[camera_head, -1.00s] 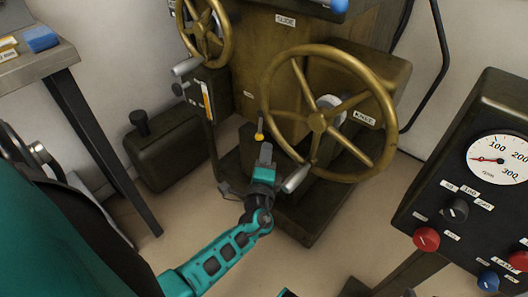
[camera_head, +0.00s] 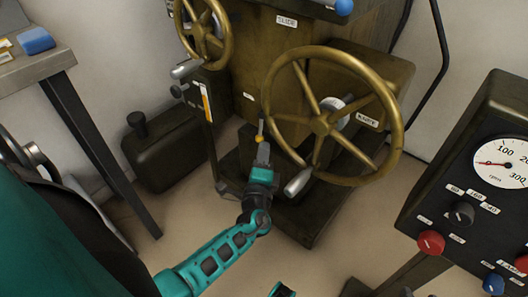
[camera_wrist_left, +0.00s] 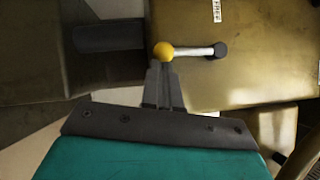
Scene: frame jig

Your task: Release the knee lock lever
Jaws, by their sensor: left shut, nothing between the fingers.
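The knee lock lever has a yellow ball knob (camera_head: 258,138) on a short rod and sits low on the front of the machine, left of the large handwheel. In the left wrist view the yellow knob (camera_wrist_left: 163,52) ends a pale rod that runs right to a dark pivot. My left gripper (camera_head: 263,146) points up at the lever, and its fingers are shut with nothing between them. In the left wrist view its fingertips (camera_wrist_left: 163,69) are right at the knob's lower edge; I cannot tell whether they touch. Of my right side, only a teal part shows at the bottom edge.
The large brass handwheel (camera_head: 269,116) with its pale handle (camera_head: 298,182) is close on the right. A smaller handwheel (camera_head: 227,45) is at the upper left. A gauge panel (camera_head: 478,140) stands at the right and a table (camera_head: 45,69) at the left. Open floor lies in front.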

